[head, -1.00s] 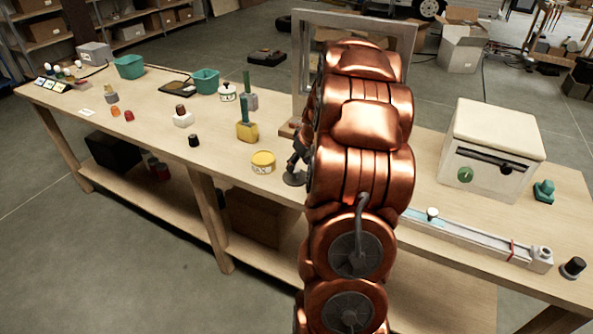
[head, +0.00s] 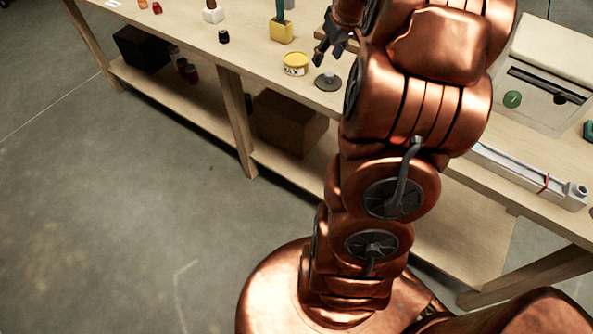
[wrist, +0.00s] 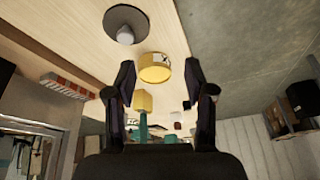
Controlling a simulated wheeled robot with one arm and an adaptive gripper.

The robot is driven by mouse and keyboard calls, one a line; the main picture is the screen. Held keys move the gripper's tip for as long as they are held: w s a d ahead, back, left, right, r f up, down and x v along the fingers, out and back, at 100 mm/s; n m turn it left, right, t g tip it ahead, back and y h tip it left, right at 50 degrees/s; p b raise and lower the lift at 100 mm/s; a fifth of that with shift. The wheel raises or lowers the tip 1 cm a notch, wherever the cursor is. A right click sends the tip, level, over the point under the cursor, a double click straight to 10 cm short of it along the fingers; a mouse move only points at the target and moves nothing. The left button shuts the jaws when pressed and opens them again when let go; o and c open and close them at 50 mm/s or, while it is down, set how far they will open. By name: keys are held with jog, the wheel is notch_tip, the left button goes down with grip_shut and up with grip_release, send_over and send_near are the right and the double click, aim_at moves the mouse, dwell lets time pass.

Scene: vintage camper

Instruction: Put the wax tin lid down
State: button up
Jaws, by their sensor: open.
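The wax tin lid (head: 328,82), a grey disc with a knob, lies flat on the wooden bench, knob up, just right of the yellow wax tin (head: 295,65). In the wrist view the lid (wrist: 120,22) is at the top, apart from the tin (wrist: 155,70). My gripper (head: 322,52) is above and behind the lid. Its two dark fingers (wrist: 160,82) are spread in the wrist view, with nothing held between them.
A yellow block with a teal handle (head: 281,28) stands behind the tin. A small dark-capped jar (head: 223,37) is to the left. A cream box (head: 545,75) and a grey rail (head: 530,175) lie right of my arm. The bench's front edge is close to the lid.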

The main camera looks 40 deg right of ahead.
jog(key=s+a+n+g+y, duration=0.1)
jog(key=s+a, duration=0.3)
jog(key=a, duration=0.7)
jog(key=s+a+g, duration=0.2)
jog(key=s+a, duration=0.2)
jog(key=a, duration=0.7)
jog(key=s+a+g, duration=0.1)
jog(key=s+a, duration=0.4)
jog(key=s, duration=0.4)
jog(key=s+a+f+g+h, duration=0.1)
jog(key=s+a, duration=0.3)
jog(key=s, duration=0.5)
jog(key=shift+a+f+g, duration=0.2)
jog(key=shift+a+g, duration=0.15)
jog(key=shift+g, duration=0.05)
